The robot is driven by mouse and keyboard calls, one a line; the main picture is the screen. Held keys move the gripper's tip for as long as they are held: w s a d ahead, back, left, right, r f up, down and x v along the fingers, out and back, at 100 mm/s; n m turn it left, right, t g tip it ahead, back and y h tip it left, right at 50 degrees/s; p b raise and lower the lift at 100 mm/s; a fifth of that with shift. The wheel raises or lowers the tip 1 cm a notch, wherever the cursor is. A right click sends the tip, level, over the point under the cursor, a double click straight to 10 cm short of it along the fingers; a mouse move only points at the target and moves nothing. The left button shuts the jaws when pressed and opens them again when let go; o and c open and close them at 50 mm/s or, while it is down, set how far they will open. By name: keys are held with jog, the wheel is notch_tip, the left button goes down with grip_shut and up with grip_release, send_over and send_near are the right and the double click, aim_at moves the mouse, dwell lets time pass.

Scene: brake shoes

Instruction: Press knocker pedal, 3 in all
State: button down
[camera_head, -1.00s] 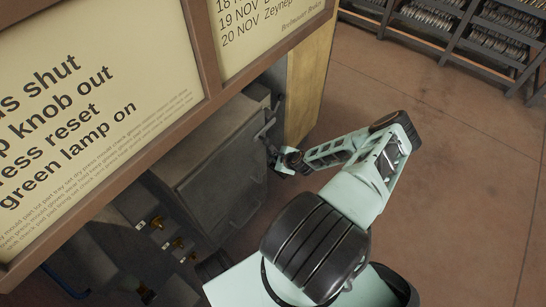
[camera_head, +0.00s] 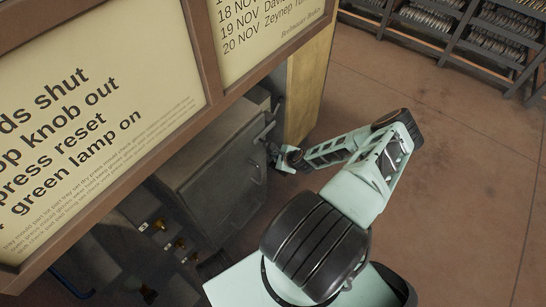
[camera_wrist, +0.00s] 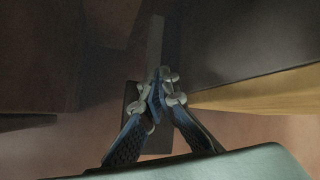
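In the wrist view my gripper (camera_wrist: 163,84) points away from the camera, its two blue-black fingers drawn together at the tips. I see nothing clearly held between them. Beyond and below the fingertips a narrow grey bar (camera_wrist: 155,42) runs toward a dark flat plate (camera_wrist: 136,97), partly hidden by the fingers. These may be the knocker pedal, but I cannot tell for sure, nor whether the tips touch them. In the head view my gripper (camera_head: 272,152) is small and dark beside the right end of the grey machine (camera_head: 212,182). No pedal can be made out there.
A framed instruction board (camera_head: 100,120) and a roster board (camera_head: 262,38) hang above the machine. A pale wooden panel (camera_head: 311,85) stands just behind my gripper; its edge also shows in the wrist view (camera_wrist: 255,92). Racks (camera_head: 475,40) stand far back; the brown floor (camera_head: 470,170) right is clear.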

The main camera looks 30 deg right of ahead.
jog(key=shift+r+p, duration=0.4)
jog(key=shift+r, duration=0.4)
jog(key=shift+w, duration=0.1)
jog(key=shift+w+a+r+p, duration=0.1)
jog(key=shift+r+p, duration=0.8)
jog(key=shift+r, duration=0.4)
jog(key=shift+w+a+r+p, duration=0.1)
jog(key=shift+r+p, duration=0.75)
jog(key=shift+r, duration=0.45)
